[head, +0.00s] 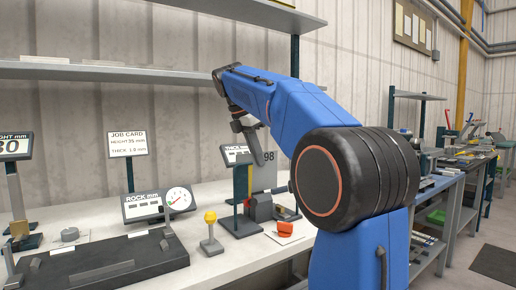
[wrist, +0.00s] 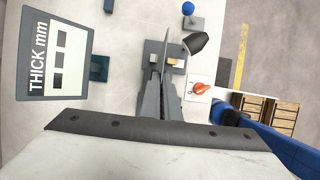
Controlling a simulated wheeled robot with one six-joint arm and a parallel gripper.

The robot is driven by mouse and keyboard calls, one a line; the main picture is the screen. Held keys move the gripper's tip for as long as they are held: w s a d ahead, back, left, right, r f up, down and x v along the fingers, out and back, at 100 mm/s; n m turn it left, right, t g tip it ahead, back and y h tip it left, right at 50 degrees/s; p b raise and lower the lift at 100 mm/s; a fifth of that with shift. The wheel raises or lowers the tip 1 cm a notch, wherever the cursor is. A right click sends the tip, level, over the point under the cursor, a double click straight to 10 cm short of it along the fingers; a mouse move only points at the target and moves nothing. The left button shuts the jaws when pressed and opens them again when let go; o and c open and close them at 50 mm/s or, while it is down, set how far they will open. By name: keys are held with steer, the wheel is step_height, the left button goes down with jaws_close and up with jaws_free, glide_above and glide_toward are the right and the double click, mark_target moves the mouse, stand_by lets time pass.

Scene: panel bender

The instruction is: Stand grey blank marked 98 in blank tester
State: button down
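The grey blank marked 98 (head: 267,172) hangs upright below my gripper (head: 253,138) in the head view. In the wrist view the blank (wrist: 166,45) shows nearly edge-on between the fingers of my gripper (wrist: 164,80), which look shut on it. The blank tester has a tilted THICK mm display (wrist: 56,55), a dark post (head: 241,186) and a base (head: 240,226). The blank's lower end is at the tester's dark block (head: 259,207); I cannot tell whether it touches or sits in the slot.
A red knob (head: 285,228) on a white plate is right of the tester. A yellow-topped post (head: 211,230) stands left of it. The ROCK mm gauge unit (head: 158,203) is further left, and a job card (head: 128,143) stands behind. A shelf (head: 110,72) runs above the bench.

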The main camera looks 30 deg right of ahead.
mark_target(258, 181)
steer(key=shift+f, duration=2.65)
steer(key=shift+f, duration=1.45)
steer(key=c, duration=1.9)
jaws_free()
steer(key=shift+c, duration=0.2)
steer(key=v, duration=1.7)
steer(key=shift+a+r, duration=0.1)
steer(key=shift+a, duration=0.05)
